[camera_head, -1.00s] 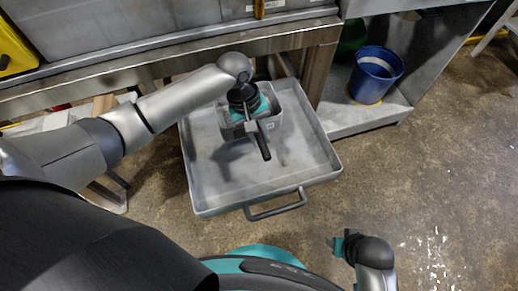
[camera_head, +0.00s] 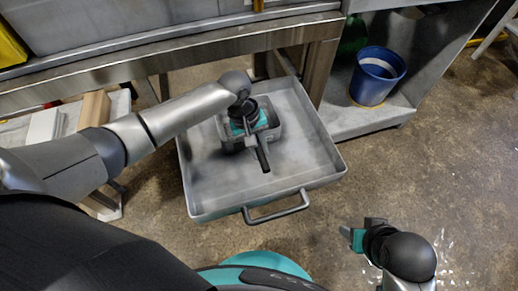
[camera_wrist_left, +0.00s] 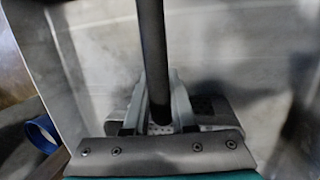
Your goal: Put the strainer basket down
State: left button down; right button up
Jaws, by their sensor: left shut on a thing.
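The strainer basket (camera_head: 270,137) is a small grey basket with a long black handle (camera_head: 263,158). It is inside the wide grey metal tray (camera_head: 325,178), near the tray's back half. Whether its underside touches the tray floor cannot be told. My left gripper (camera_head: 247,122) is over the basket and shut on it, hiding part of it. In the left wrist view the black handle (camera_wrist_left: 151,50) runs upward from the jaws, and a perforated part of the basket (camera_wrist_left: 205,108) shows behind them. My right gripper (camera_head: 360,234) is away to the right of the tray, over the floor.
The tray has a dark bar handle (camera_head: 276,212) at its front. A blue bucket (camera_head: 377,75) stands on a grey shelf at the right. A metal bench (camera_head: 180,55) edges the back of the tray. The brown floor at right is open.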

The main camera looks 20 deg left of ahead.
pick_arm(q)
jog(key=c, duration=0.7)
grip_release()
jog(key=shift+c, duration=0.2)
jog(key=shift+r, duration=0.1)
jog(key=shift+r, duration=0.2)
jog(key=p+v, duration=0.6)
jog(key=v, duration=0.5)
jog(key=shift+r, duration=0.25)
pick_arm(e)
jog(key=s+f+g, duration=0.1)
jog(key=s+f, duration=0.1)
jog(key=f, duration=0.4)
jog(key=s+d+f+g, duration=0.1)
jog(key=s+f, duration=0.1)
jog(key=f, duration=0.4)
jog(key=shift+s+d+f, duration=0.15)
jog(key=shift+s+f, duration=0.1)
jog(key=shift+s, duration=0.05)
